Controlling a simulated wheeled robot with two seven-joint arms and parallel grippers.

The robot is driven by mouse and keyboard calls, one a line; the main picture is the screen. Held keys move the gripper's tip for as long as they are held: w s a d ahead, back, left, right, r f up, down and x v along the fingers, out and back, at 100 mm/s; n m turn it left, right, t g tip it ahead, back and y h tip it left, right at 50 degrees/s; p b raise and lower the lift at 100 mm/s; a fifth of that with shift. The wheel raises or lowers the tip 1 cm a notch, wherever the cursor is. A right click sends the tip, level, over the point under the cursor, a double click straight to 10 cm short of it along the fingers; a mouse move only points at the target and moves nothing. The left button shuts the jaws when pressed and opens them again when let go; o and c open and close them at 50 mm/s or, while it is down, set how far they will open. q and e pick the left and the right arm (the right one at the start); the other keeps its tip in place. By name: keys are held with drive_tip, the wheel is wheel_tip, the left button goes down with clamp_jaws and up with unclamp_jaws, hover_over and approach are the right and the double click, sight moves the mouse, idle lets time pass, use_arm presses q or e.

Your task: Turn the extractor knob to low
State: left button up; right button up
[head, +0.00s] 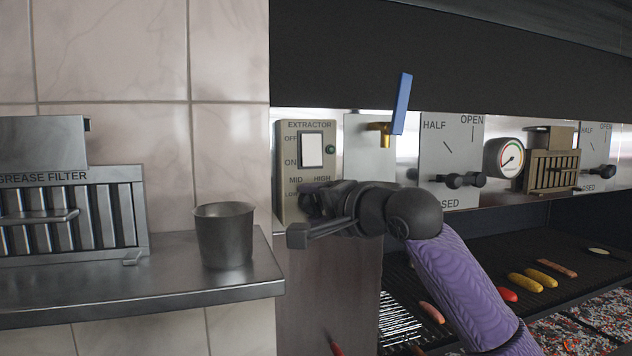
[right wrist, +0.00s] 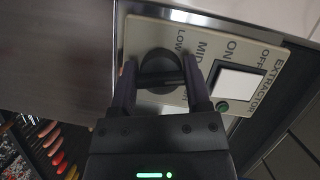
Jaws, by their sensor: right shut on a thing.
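The extractor panel (head: 284,178) is a beige plate on the wall with a white rocker switch (head: 312,150) marked OFF and ON above and LOW, MID and HIGH marks below. The black round extractor knob (right wrist: 158,66) shows in the right wrist view between my fingers, below the MID mark. My right gripper (right wrist: 161,84) is shut on the knob, one finger on each side. In the head view my right gripper (head: 312,203) covers the knob. Which mark the knob points to cannot be told. My left gripper is not in view.
A metal cup (head: 224,236) stands on a steel shelf (head: 130,288) at left, near a grease filter (head: 70,212). A blue-handled brass valve (head: 401,104) and damper levers (head: 460,181) are right of the panel. The grill with food (head: 525,281) lies below right.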

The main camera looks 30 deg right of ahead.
drive_tip(key=n+g+h+p, duration=0.1)
drive_tip(key=n+p, duration=0.2)
drive_tip(key=p, duration=0.2)
drive_tip(key=n+g+h+p, duration=0.1)
drive_tip(key=n+h+p, duration=0.1)
drive_tip(key=p, duration=0.3)
drive_tip(key=shift+r+n+g, duration=0.1)
drive_tip(key=shift+n+g, duration=0.2)
drive_tip(key=shift+n, duration=0.6)
drive_tip(key=shift+n+g+h+p, duration=0.3)
drive_tip(key=shift+n+h+p, duration=0.2)
drive_tip(key=shift+n+p, duration=0.4)
drive_tip(key=shift+f+n+h+p, duration=0.3)
drive_tip(key=shift+n+h, duration=0.4)
drive_tip(key=shift+n, duration=0.2)
drive_tip(key=o, duration=1.3)
drive_tip(key=shift+r, duration=0.1)
drive_tip(key=shift+s, duration=0.1)
